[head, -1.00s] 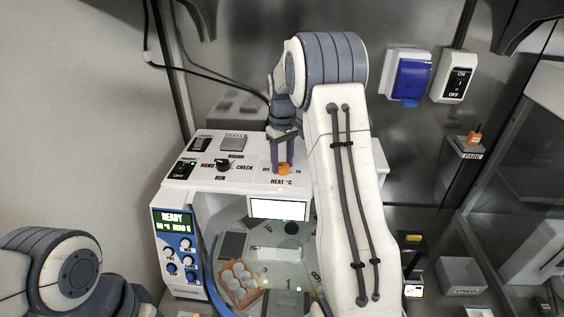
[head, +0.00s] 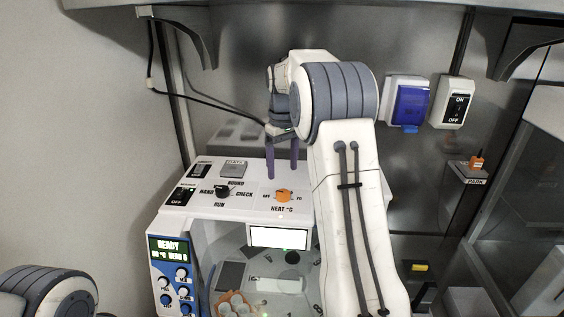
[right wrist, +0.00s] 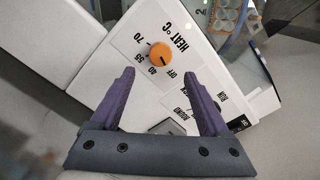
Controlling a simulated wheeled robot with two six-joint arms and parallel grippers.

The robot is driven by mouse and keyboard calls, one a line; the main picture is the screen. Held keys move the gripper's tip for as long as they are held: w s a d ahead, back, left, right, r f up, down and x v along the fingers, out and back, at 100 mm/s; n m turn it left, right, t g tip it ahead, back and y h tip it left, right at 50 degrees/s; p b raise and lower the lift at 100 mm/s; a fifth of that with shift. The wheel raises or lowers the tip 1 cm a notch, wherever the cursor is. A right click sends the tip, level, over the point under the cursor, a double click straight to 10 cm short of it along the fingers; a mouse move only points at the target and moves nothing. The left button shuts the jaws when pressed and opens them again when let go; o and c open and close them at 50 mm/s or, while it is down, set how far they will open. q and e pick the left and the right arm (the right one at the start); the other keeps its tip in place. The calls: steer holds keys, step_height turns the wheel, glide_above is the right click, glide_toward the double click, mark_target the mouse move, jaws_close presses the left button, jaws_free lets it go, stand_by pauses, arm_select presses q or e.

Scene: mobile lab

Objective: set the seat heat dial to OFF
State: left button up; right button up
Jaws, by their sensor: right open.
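The heat dial (head: 284,195) is an orange knob on the white sloping top panel, marked OFF, 40, 55 and 70 with HEAT °C beside it. In the right wrist view the dial (right wrist: 163,54) shows a dark line that seems to point towards OFF, though it is small. My right gripper (head: 282,174) is open and empty, its purple fingers apart, just behind and above the dial. In the right wrist view the gripper (right wrist: 162,76) has the dial beyond its fingertips, not between them. My left gripper is out of view.
A black HAND/RUN/CHECK knob (head: 222,191), a black switch (head: 180,196) and a grey ROUND button (head: 235,168) share the panel. A READY display (head: 170,248) is on the front. A blue-covered box (head: 411,105) and an ON/OFF switch (head: 456,103) are on the back wall.

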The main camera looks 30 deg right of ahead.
steer(key=shift+r, duration=1.6)
